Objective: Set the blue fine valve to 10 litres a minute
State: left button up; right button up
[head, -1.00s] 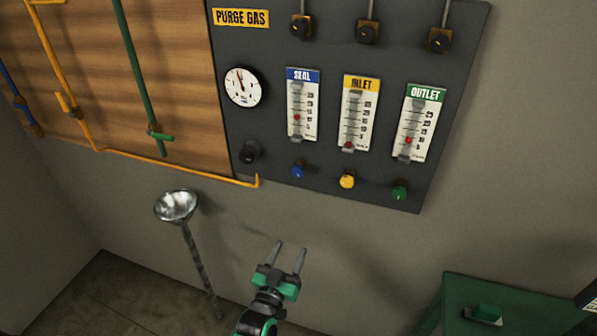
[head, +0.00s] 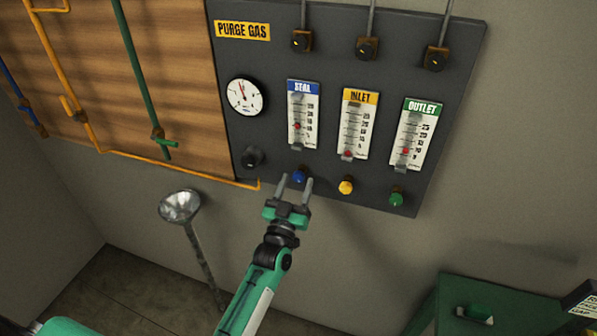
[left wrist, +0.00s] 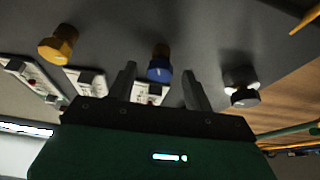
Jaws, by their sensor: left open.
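The blue fine valve (head: 299,176) is a small knob under the SEAL flow gauge (head: 303,115) on the dark panel. The gauge has a blue header and a red float low to mid on its scale; the numbers are too small to read surely. My left gripper (head: 295,182) is open and empty, its fingers pointing up at the panel just below the blue knob. In the left wrist view the blue knob (left wrist: 159,68) shows between the two fingertips (left wrist: 160,75), beyond them; contact is not visible. My right gripper is not in view.
The yellow knob (head: 346,187) and green knob (head: 397,198) sit to the right, under the INLET and OUTLET gauges. A black knob (head: 252,157) is close on the left. A metal funnel (head: 180,206) stands lower left. A green cabinet (head: 500,292) is lower right.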

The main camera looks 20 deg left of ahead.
pick_arm(q)
jog(key=shift+p+x, duration=0.3)
jog(key=shift+x, duration=1)
jog(key=shift+c, duration=0.2)
jog(key=c, duration=0.9)
jog(key=shift+m+h, duration=1.4)
jog(key=shift+m, duration=0.9)
jog(key=shift+c, duration=0.2)
jog(key=o, duration=1)
